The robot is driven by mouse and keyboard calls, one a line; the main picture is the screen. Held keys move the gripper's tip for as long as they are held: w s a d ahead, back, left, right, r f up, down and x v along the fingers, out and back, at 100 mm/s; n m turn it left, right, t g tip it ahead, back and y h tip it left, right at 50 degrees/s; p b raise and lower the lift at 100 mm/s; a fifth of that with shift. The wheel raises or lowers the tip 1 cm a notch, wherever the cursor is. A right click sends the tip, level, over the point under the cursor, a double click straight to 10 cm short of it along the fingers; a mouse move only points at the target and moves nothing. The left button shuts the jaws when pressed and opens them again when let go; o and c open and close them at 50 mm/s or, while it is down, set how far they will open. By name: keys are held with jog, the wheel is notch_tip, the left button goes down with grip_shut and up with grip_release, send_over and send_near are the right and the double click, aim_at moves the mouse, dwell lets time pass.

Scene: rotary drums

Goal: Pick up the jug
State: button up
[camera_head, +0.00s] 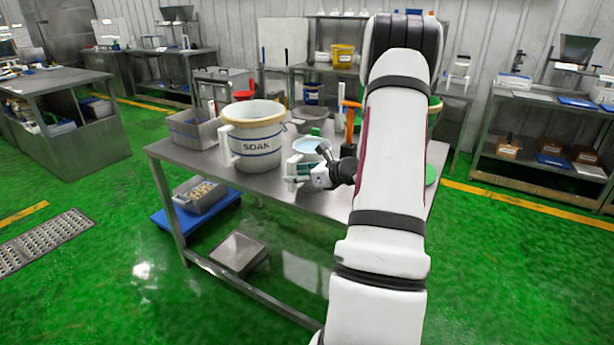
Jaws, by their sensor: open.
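A small white jug (299,161) with a dark label and a pale blue top stands on the steel table (270,184). A larger cream pot (262,151) marked SOAK, with a side handle and a tan rim, stands to its left. My gripper (318,167) is open and points left at the right side of the small jug. Its fingers overlap the jug in the picture; whether they touch it I cannot tell. My arm hides the right part of the table.
A grey bin (193,129) stands at the table's left end. An orange-handled tool (350,122) stands behind my gripper. A dark bowl (306,116) and a green item lie behind the jug. The table's front edge near the SOAK pot is clear.

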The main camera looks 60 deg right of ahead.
jog(key=shift+x, duration=1.5)
jog(key=shift+d, duration=0.15)
jog(key=shift+c, duration=0.3)
grip_shut()
jog(key=shift+r, duration=0.15)
jog(key=shift+r, duration=0.15)
